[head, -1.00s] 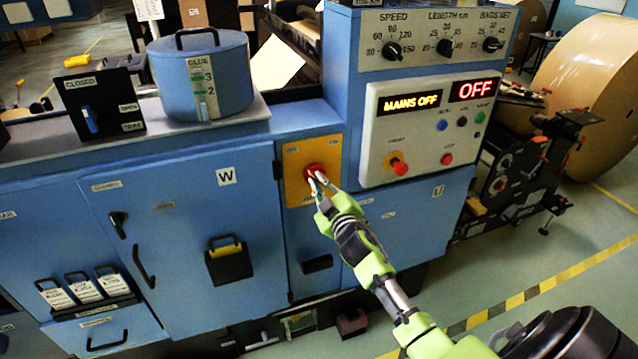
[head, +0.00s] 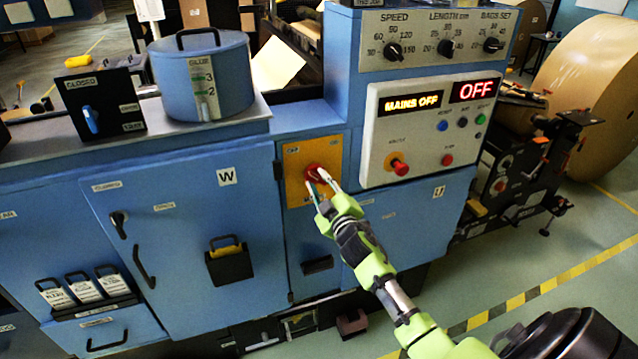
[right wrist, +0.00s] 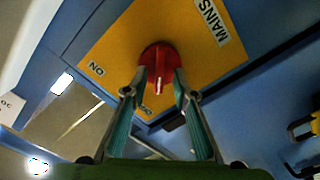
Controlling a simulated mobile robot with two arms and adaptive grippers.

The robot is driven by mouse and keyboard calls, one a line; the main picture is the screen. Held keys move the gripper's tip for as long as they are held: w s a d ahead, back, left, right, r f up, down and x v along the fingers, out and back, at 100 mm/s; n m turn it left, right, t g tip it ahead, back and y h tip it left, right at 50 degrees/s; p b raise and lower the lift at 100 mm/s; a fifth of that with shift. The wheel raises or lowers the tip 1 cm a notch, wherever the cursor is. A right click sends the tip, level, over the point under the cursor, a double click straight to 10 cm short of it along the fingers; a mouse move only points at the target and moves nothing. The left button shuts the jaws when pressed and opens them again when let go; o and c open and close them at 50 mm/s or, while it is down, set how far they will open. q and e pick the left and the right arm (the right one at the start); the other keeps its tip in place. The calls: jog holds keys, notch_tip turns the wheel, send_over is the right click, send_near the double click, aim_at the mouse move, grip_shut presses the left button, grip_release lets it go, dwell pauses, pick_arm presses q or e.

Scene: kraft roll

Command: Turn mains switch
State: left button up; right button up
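The red mains switch knob (head: 315,172) sits on a yellow plate (head: 293,190) on the blue machine front. In the right wrist view the knob (right wrist: 158,60) has a raised grip with a white mark, pointing toward the bottom of that picture. The plate there reads MAINS and ON; another label is partly hidden. My right gripper (head: 317,180) is at the knob, its fingers apart. In the right wrist view my right gripper (right wrist: 161,80) has one finger on each side of the knob's grip, with gaps showing. My left gripper is not in view.
The control panel (head: 423,165) right of the switch shows a lit MAINS OFF display (head: 412,103) and a red OFF display (head: 475,90). A blue glue pot (head: 203,80) stands on the ledge at upper left. A cabinet door (head: 185,215) is left of the switch.

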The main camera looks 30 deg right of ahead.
jog(key=v, duration=1.2)
dwell(0.4)
